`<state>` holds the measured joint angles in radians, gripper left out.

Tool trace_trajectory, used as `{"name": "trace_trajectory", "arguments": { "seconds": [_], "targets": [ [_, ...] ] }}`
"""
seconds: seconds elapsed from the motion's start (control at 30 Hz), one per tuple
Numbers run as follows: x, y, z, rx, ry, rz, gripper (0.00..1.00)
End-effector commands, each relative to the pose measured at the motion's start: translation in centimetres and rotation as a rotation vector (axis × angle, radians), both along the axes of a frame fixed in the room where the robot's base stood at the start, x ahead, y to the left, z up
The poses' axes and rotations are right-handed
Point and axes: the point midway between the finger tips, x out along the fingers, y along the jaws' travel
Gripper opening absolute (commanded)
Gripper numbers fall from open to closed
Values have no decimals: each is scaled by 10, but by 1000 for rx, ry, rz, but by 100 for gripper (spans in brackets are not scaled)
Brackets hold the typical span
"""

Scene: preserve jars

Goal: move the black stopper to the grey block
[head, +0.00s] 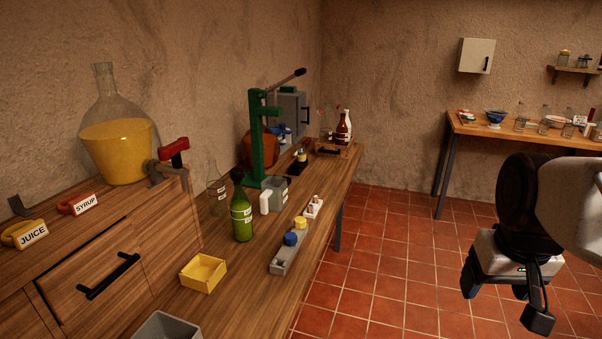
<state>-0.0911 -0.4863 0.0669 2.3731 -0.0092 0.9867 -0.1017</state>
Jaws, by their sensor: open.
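The black stopper (237,175) appears to be the dark rounded top on the neck of a green bottle (241,214), which stands upright on the wooden bench. The grey block (279,266) is a long narrow piece near the bench's right edge, to the right of the bottle. A blue stopper (290,239) and a yellow stopper (300,223) sit on it; its near end looks bare. My gripper (504,301) hangs at the right over the tiled floor, well away from the bench. It is open and empty.
A yellow box (203,272) and a grey bin (166,328) are on the near bench. A clear bottle (216,188), green press (257,140) and white bottle (264,202) stand near the green bottle. Open floor separates gripper and bench.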

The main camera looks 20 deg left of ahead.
Motion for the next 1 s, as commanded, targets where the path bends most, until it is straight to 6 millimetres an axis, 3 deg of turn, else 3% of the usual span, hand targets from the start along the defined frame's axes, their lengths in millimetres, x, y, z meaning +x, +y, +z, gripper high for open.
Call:
{"name": "trace_trajectory", "arguments": {
  "seconds": [0.1, 0.57, 1.0],
  "targets": [
    [30, 17, 14, -8, 10, 72, 74],
    [133, 96, 51, -39, 44, 339, 74],
    [220, 197, 67, -68, 75, 598, 74]
  ]
}}
